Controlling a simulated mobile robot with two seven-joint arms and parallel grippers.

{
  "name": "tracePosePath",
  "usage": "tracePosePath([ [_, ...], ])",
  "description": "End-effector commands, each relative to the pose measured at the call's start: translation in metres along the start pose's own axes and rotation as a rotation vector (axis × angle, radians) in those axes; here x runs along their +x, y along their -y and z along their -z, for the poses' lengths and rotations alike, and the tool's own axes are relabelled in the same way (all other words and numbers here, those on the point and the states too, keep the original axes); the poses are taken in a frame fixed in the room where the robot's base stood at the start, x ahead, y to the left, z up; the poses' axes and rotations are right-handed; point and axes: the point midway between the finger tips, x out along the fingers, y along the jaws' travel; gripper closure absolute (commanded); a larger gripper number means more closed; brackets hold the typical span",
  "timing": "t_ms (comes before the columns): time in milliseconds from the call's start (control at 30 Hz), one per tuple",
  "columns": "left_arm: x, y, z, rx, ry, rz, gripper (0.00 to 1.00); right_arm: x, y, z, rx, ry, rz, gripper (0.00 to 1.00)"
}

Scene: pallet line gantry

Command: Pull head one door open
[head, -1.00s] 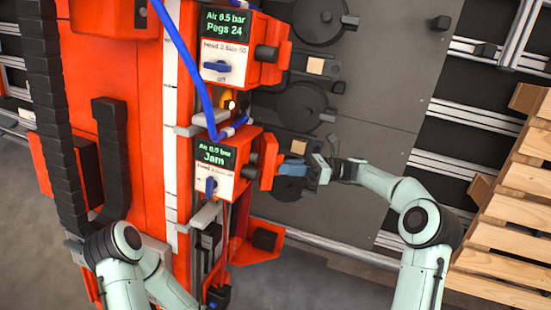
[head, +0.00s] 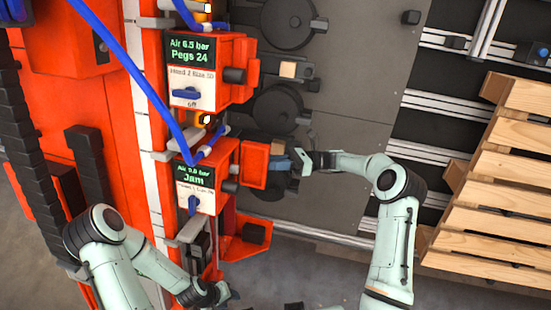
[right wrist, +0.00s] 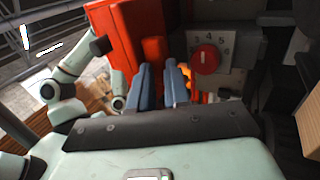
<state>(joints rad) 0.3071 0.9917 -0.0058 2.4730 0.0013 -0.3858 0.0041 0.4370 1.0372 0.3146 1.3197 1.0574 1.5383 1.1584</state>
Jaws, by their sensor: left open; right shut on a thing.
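Head one (head: 205,195) is the lower orange unit, its green display reading Jam, with a blue switch below. Its orange door (head: 253,165) stands out from the unit's right side, partly swung open. My right gripper (head: 285,163) is at the door's right edge, shut on it; the exact contact is hard to see. In the right wrist view, the two blue-grey fingers (right wrist: 160,75) reach up to the orange door (right wrist: 130,45). My left gripper (head: 226,294) is low in the head view, below head one, open and apart from the door.
Head two (head: 195,75) stands above head one, reading Pegs 24. A blue hose (head: 125,65) crosses the front. A dark plate (head: 350,150) lies right of the heads, and a wooden pallet (head: 500,190) at far right. A red numbered dial (right wrist: 206,59) shows in the right wrist view.

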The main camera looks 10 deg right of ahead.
Motion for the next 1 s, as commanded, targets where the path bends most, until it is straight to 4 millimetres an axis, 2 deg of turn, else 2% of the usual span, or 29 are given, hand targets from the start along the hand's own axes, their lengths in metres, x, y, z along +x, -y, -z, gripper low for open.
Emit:
tracePosePath([
  [33, -0.0024, -0.0012, 0.0012, 0.0, -0.002, -0.001, 0.57, 0.0156, -0.0039, -0.0026, 0.005, 0.008, -0.033, 1.0],
  [600, -0.0039, -0.0021, 0.002, 0.001, -0.003, -0.001, 0.57, 0.0154, -0.0046, 0.0009, 0.008, 0.006, -0.039, 1.0],
  [633, -0.0039, -0.0021, 0.002, 0.001, -0.003, -0.001, 0.57, 0.0154, -0.0047, 0.001, 0.008, 0.005, -0.039, 0.77],
  [700, -0.0039, -0.0021, 0.0019, 0.001, -0.003, -0.001, 0.57, 0.0154, -0.0047, 0.0011, 0.008, 0.005, -0.039, 0.6],
  [1000, -0.0039, -0.0021, 0.002, 0.001, -0.003, -0.001, 0.57, 0.0154, -0.0033, 0.0011, 0.006, 0.004, -0.033, 0.6],
])
